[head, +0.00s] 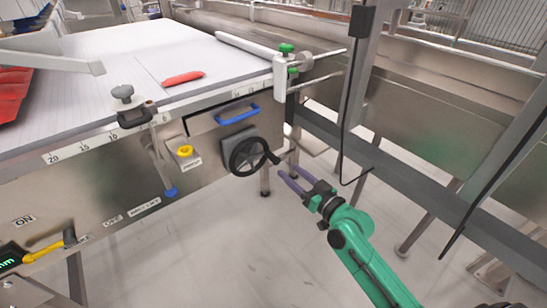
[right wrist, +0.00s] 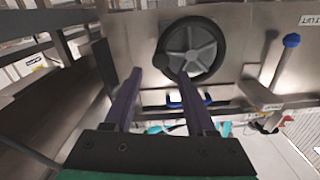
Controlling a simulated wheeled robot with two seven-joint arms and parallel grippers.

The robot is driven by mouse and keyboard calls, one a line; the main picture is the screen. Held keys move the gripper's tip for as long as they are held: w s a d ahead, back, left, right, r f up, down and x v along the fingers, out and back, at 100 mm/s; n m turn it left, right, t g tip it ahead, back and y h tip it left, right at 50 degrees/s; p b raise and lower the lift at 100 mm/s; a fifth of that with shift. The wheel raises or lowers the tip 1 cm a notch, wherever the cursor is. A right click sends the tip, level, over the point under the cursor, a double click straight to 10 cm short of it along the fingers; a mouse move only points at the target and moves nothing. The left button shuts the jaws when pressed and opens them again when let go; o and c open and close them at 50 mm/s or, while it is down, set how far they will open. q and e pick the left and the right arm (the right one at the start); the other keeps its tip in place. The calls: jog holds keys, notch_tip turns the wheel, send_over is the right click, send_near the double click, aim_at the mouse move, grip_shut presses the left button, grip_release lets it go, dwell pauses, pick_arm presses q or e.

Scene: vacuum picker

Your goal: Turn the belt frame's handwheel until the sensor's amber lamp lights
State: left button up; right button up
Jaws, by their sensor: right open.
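The handwheel (head: 247,157) is a black rimmed wheel with a crank knob (head: 274,158), on the steel side of the belt frame (head: 205,182). In the right wrist view the handwheel (right wrist: 191,52) shows grey spokes close beyond the fingers. My right gripper (head: 288,178) is open and empty, just right of and below the wheel's knob in the head view. In the right wrist view its fingers (right wrist: 150,75) reach toward the wheel's rim; I cannot tell whether they touch it. I cannot make out the sensor's amber lamp. My left gripper is not in view.
A blue handle (head: 238,114) sits above the wheel and a yellow knob (head: 185,151) to its left. A lever with a blue tip (head: 171,192) hangs further left. A red object (head: 184,78) lies on the white belt (head: 130,55). The floor below is clear.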

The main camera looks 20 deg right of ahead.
aim_at(278, 162)
jog(key=x, duration=0.9)
jog(key=shift+w, duration=0.15)
grip_shut()
jog(key=shift+f, duration=0.1)
dwell(0.8)
